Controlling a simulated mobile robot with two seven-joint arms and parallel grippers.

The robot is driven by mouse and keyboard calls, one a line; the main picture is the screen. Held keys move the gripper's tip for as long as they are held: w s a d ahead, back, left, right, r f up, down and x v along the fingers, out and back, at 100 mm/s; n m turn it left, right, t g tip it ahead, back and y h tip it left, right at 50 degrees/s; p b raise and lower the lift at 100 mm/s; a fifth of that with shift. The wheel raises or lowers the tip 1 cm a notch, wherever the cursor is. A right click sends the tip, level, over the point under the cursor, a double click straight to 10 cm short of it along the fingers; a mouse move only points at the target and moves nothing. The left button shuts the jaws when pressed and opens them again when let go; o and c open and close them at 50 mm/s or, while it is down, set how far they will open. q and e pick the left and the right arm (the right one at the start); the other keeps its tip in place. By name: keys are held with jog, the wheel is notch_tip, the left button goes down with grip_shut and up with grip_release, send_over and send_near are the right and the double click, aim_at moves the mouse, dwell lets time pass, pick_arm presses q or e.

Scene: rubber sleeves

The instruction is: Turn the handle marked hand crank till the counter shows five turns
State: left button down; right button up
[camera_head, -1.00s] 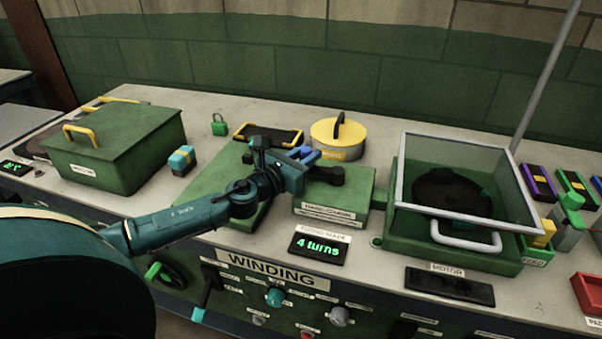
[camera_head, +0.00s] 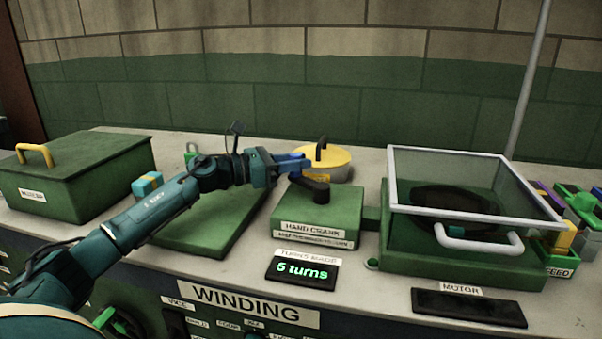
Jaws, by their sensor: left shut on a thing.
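The hand crank box (camera_head: 318,214) is green with a "HAND CRANK" label and stands in the middle of the bench. Its dark crank arm (camera_head: 312,187) lies on top. My left gripper (camera_head: 297,164) reaches in from the left, its blue fingers shut on the crank's handle, which they mostly hide. The counter (camera_head: 302,270), a black display under a "TURNS MADE" label, shows green text that looks like "5 turns", though the digit is a little blurred. My right gripper is not in view.
A yellow round lidded tin (camera_head: 328,160) stands close behind the crank. A green box with a clear framed lid (camera_head: 455,225) is to the right. The "WINDING" panel is in front.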

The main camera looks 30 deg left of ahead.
pick_arm(q)
jog(key=shift+r, duration=0.15)
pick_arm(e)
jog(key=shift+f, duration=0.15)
pick_arm(q)
jog(key=c, duration=1.2)
grip_release()
jog(key=b+v, duration=0.1)
jog(key=v, duration=0.4)
jog(key=b+v, duration=0.2)
jog(key=v, duration=0.4)
jog(key=shift+f, duration=0.25)
jog(key=shift+v, duration=1.05)
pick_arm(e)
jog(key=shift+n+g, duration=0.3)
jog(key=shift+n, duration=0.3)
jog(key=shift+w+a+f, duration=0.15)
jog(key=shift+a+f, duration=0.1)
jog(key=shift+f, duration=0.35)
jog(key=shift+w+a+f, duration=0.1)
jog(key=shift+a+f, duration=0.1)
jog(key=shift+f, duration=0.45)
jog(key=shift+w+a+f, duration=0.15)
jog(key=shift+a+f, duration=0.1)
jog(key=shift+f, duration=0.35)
pick_arm(q)
jog(key=shift+r, duration=0.15)
